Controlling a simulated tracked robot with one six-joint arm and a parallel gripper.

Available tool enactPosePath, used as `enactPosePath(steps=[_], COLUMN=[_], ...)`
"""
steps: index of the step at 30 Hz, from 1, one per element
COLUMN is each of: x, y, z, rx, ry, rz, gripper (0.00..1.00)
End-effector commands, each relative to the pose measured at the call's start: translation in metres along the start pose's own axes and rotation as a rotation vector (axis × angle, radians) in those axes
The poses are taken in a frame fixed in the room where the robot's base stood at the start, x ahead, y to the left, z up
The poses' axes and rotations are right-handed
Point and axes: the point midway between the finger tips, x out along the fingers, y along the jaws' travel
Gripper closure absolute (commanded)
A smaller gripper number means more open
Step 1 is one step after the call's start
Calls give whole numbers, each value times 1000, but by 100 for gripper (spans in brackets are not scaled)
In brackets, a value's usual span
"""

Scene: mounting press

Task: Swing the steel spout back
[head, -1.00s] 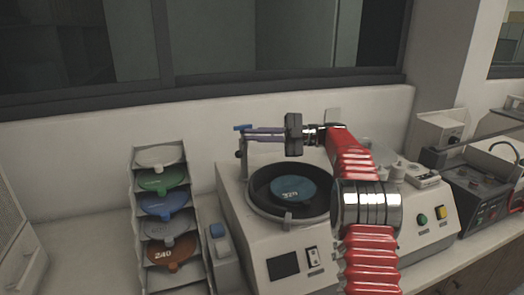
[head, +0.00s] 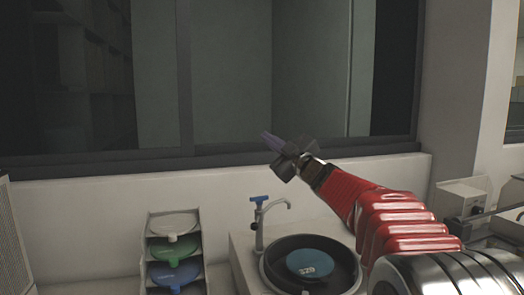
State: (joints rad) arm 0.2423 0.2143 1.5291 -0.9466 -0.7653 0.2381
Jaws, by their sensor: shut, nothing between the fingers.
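The steel spout (head: 273,204) rises on a thin post at the back left corner of the grinding machine (head: 241,250). It has a blue lever (head: 258,198) on top. Its short arm points right and its tip is near the back left rim of the black bowl (head: 341,247). A blue disc marked 320 (head: 314,264) lies in the bowl. My gripper (head: 267,138) is shut and empty, raised above the spout in the picture and apart from it, in front of the window. My red arm hides the machine's right side.
A rack (head: 152,232) with white, green and blue discs stands left of the machine, cut off below. A white wall ledge and a dark window frame (head: 100,160) are behind. A beige box (head: 462,196) stands at the right.

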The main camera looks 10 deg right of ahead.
Motion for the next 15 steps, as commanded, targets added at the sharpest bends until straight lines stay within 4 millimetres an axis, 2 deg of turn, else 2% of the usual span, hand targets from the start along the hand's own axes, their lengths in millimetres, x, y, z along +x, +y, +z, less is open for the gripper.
enactPosePath(steps=[1,8,15], x=[-7,-48,-110], y=[2,4,-16], z=[-4,1,15], rx=[16,108,222], ry=[-36,-243,-469], rz=[25,126,187], gripper=[100,100,100])
